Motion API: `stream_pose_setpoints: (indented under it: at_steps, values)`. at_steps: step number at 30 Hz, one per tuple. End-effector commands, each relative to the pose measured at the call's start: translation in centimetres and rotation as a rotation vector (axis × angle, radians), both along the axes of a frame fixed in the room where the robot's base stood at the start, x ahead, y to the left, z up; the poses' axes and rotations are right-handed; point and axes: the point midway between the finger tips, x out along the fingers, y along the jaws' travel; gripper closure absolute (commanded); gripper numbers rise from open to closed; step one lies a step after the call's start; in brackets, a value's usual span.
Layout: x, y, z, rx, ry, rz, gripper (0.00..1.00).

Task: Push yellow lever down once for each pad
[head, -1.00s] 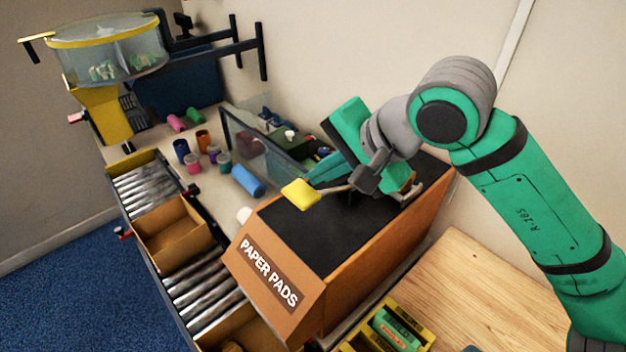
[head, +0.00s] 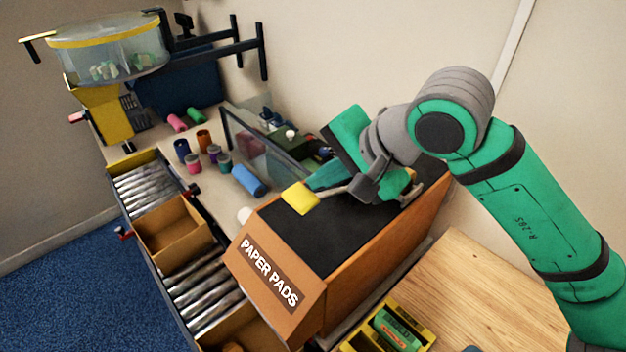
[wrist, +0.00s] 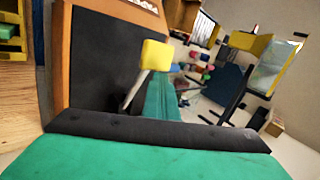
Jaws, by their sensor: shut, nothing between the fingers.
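The yellow lever (head: 300,197) is a square yellow paddle on a thin metal arm, above the dark top of the orange box (head: 345,291) labelled PAPER PADS. In the wrist view the yellow paddle (wrist: 157,54) stands out on its rod, just left of the green fingers. My gripper (head: 317,180) is shut and empty, with its green fingertips right behind the paddle in the head view. Whether they touch it I cannot tell. The lever's far end is partly hidden by my wrist. No pad shows clearly.
An open brown carton (head: 174,232) sits on the roller conveyor (head: 196,293) left of the box. A yellow tray (head: 427,334) holds a green item at the front. The wooden tabletop (head: 480,290) at right is mostly clear.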

Motion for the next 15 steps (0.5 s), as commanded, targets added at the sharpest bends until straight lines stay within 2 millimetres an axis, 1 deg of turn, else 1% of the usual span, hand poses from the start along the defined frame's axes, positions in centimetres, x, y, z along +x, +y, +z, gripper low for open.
stream_pose_setpoints:
  at_steps: [15]
  values:
    - [-0.21,0.69,-0.51,0.000,0.001,0.010,1.00]
